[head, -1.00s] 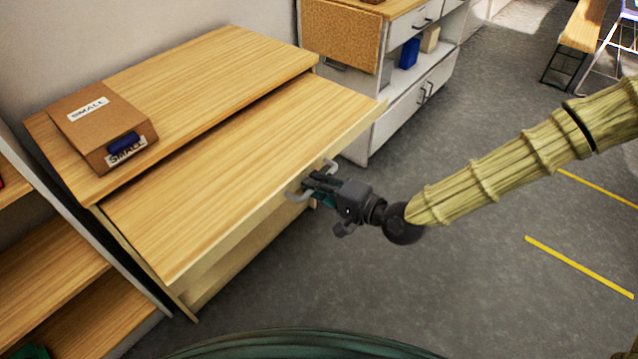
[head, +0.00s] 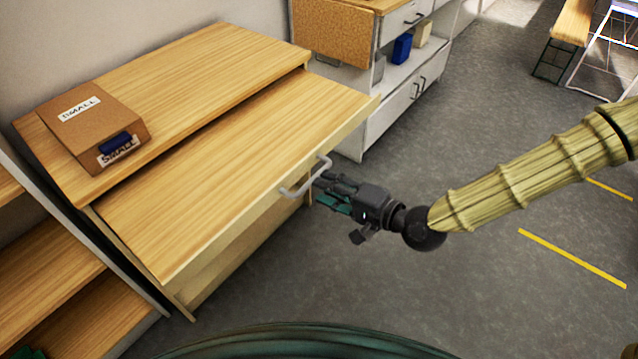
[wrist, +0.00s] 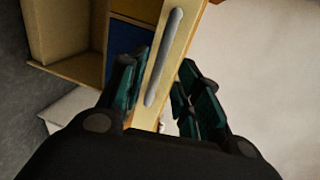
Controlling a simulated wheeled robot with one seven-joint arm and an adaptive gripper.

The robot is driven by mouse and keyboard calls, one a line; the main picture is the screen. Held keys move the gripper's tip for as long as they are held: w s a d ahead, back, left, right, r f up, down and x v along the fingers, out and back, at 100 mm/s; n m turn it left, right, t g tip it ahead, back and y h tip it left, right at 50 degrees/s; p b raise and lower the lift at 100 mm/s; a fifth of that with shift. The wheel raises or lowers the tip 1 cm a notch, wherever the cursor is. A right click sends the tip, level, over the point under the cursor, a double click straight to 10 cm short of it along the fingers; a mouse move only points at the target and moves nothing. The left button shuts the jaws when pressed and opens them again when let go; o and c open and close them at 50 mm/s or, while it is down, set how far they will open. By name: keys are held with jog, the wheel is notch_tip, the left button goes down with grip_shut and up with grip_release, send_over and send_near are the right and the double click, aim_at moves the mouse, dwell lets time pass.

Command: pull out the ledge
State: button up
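The ledge (head: 215,180) is a light wooden pull-out board that sticks out from under the desk top (head: 180,85). A grey bar handle (head: 306,178) is on its front edge; it also shows in the wrist view (wrist: 164,57). My gripper (head: 328,190) is just right of the handle in the head view, apart from it and empty. In the wrist view my gripper (wrist: 160,90) has its fingers spread, with the ledge's front edge and handle seen beyond and between them.
A cardboard box (head: 97,125) marked SMALL, with a dark blue item on it, sits on the desk top at left. Wooden shelves (head: 55,260) stand at left. A white cabinet (head: 400,105) stands behind.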

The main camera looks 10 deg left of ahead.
jog(key=v, duration=0.6)
jog(key=shift+s+d, duration=0.15)
jog(key=shift+d, duration=0.1)
dwell(0.4)
jog(key=s+d+f+n+g+h+p, duration=0.15)
jog(key=s+d+f+h, duration=0.35)
jog(key=f, duration=0.5)
jog(key=s+d+f+g+h+p, duration=0.2)
jog(key=s+d+f, duration=0.1)
jog(key=s+f, duration=0.5)
jog(key=s+d+f+n+g+h+p, duration=0.1)
jog(key=s+d+f+h, duration=0.2)
jog(key=d, duration=0.5)
jog(key=s+d+f+n+g+h+p, duration=0.2)
jog(key=s+d+f+h, duration=0.2)
jog(key=s+d, duration=0.3)
jog(key=shift+d+f, duration=0.6)
jog(key=shift+d, duration=0.35)
